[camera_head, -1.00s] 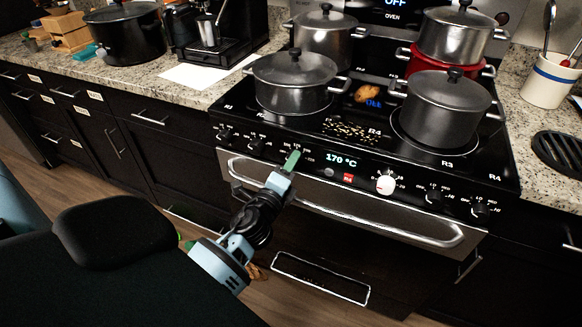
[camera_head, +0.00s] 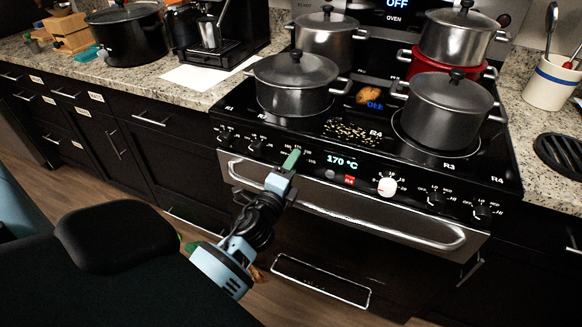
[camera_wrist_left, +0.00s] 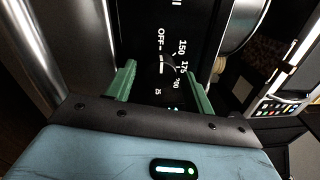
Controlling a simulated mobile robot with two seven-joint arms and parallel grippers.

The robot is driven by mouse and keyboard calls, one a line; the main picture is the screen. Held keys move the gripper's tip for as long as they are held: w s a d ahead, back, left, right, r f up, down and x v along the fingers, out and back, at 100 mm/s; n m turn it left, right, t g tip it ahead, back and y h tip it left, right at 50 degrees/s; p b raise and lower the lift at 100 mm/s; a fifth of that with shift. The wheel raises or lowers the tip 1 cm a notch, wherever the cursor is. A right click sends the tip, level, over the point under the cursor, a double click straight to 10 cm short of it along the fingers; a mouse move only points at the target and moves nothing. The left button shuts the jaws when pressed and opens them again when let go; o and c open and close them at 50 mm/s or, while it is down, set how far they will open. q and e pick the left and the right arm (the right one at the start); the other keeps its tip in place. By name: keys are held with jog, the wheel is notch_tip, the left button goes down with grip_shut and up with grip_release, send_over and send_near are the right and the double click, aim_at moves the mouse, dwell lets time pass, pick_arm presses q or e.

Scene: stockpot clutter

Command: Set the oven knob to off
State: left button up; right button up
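My left gripper (camera_head: 290,161) is at the oven's control panel, just left of the display (camera_head: 342,161) reading 170 °C. In the left wrist view its two green fingers (camera_wrist_left: 160,72) are spread apart. A dark oven knob (camera_wrist_left: 169,64) with a pale pointer mark shows between them, beside the printed OFF, 150, 175 and 200. I see gaps between the fingers and the knob, and no clear contact. The gripper hides this knob in the head view. My right gripper is not in view.
A white knob (camera_head: 387,187) and dark burner knobs (camera_head: 436,200) line the panel. The oven handle bar (camera_head: 340,212) runs just below. Several pots stand on the hob, including a front left pot (camera_head: 294,85) and a front right pot (camera_head: 446,110).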

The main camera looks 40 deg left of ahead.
pick_arm(q)
jog(key=shift+o, duration=0.2)
jog(key=shift+s, duration=0.1)
jog(key=b+v, duration=0.1)
jog(key=v, duration=0.6)
jog(key=shift+s, duration=0.3)
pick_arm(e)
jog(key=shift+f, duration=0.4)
pick_arm(q)
jog(key=shift+d, duration=0.1)
jog(key=s+d+f+n+g+h+p, duration=0.2)
jog(key=s+d+f+n+g+p, duration=0.1)
jog(key=s, duration=0.7)
jog(key=s+d+f+n+g+h+p, duration=0.2)
jog(key=s+d+f+n+g+p, duration=0.1)
jog(key=s, duration=0.7)
jog(key=s+d+f+n+g+h+p, duration=0.2)
jog(key=s+d+f+n, duration=0.4)
jog(key=s+n, duration=0.3)
jog(key=shift+s+d+f+g+h+p, duration=0.35)
jog(key=shift+s+f+g+p, duration=0.4)
jog(key=shift+p, duration=0.4)
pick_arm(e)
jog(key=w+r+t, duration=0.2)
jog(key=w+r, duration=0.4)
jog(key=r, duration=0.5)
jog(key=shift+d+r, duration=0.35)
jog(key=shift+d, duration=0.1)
